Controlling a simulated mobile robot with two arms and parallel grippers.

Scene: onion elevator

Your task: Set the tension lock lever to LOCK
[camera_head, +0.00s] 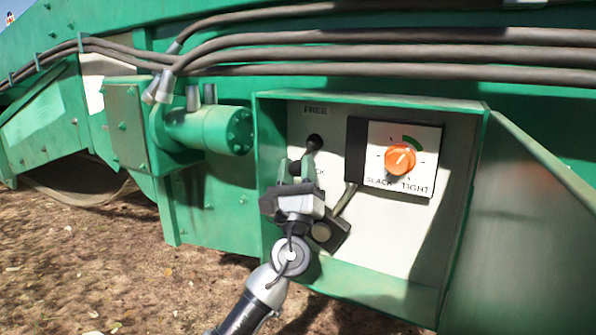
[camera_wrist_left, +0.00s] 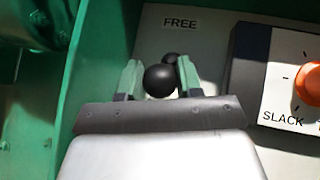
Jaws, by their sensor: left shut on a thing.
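The lever's black ball knob (camera_wrist_left: 160,80) sits between the two green-grey fingers of my left gripper (camera_wrist_left: 158,78) in the left wrist view. The gripper is shut on it. In the head view, my left gripper (camera_head: 296,168) is at the left part of the open green box (camera_head: 370,98), with its fingers pointing up. The FREE label (camera_head: 316,109) is above the gripper and also shows in the left wrist view (camera_wrist_left: 180,22). A second label is mostly hidden by the gripper; only its end, "CK", shows. My right gripper is not in view.
Right of the gripper is a dial plate with an orange knob (camera_head: 400,159), marked SLACK and TIGHT. A dark block with a short rod (camera_head: 345,199) is close right of my wrist. A green cylinder (camera_head: 211,130) juts out left. The box door (camera_head: 520,230) stands open at right.

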